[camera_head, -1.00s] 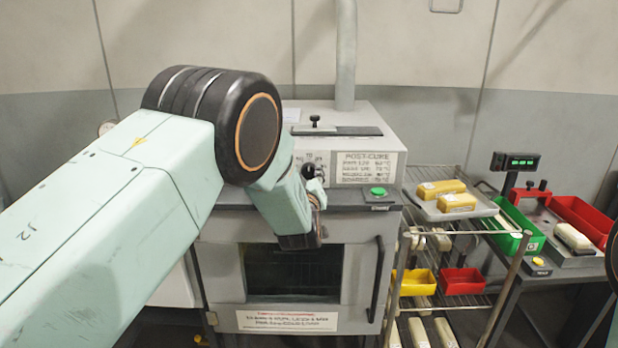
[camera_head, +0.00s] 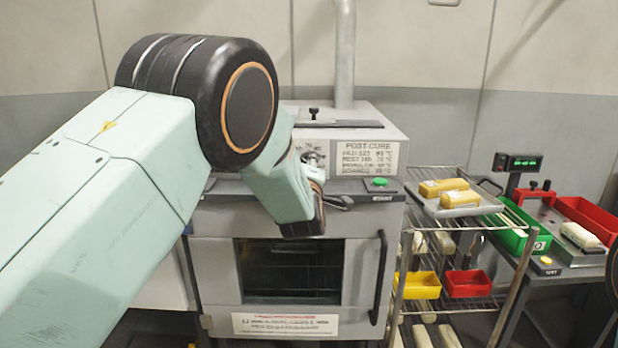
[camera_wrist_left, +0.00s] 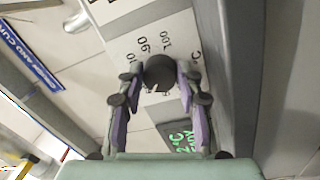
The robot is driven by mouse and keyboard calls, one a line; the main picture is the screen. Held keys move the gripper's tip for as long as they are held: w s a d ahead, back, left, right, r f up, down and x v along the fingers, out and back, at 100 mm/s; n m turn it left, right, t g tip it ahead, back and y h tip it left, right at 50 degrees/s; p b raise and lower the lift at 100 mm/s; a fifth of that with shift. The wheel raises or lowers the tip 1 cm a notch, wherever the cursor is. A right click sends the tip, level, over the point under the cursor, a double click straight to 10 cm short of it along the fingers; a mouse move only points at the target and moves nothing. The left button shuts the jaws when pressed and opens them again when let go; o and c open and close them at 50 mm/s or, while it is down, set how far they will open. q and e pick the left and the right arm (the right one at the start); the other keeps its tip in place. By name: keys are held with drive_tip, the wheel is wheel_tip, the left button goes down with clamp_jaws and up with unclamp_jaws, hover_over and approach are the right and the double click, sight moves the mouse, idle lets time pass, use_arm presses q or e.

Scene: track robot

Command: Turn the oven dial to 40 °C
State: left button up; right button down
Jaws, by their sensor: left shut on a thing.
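The oven (camera_head: 215,262) stands ahead, with its control panel above the glass door. In the left wrist view the round black dial (camera_wrist_left: 160,72) sits on a white scale marked with numbers, including 100; its exact setting is not readable. My left gripper (camera_wrist_left: 158,82) has its two purple fingers on either side of the dial, shut on it. My right gripper is not in view.
A POST-CURE placard (camera_head: 365,157) and a green button (camera_head: 380,182) are right of the dial. The oven door handle (camera_head: 379,275) is upright on the right. A wire rack (camera_head: 440,309) with bins and yellow blocks (camera_head: 445,187) stands farther right.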

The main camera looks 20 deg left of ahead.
use_arm(q)
drive_tip(key=shift+f+n+b, duration=0.15)
drive_tip(key=shift+n+b, duration=0.6)
drive_tip(key=shift+n, duration=0.25)
drive_tip(key=n+y+b, duration=0.1)
drive_tip(key=n+b, duration=1.1)
drive_tip(key=shift+n+g+b, duration=0.4)
drive_tip(key=shift+n+b, duration=0.6)
drive_tip(key=shift+b, duration=0.5)
drive_tip(key=o, duration=1.2)
drive_tip(key=shift+s+r+y, duration=0.1)
drive_tip(key=shift+r+y, duration=0.1)
drive_tip(key=shift+y, duration=0.1)
drive_tip(key=shift+r, duration=0.1)
wheel_tip(320, 180, up, 10)
drive_tip(key=shift+f, duration=0.1)
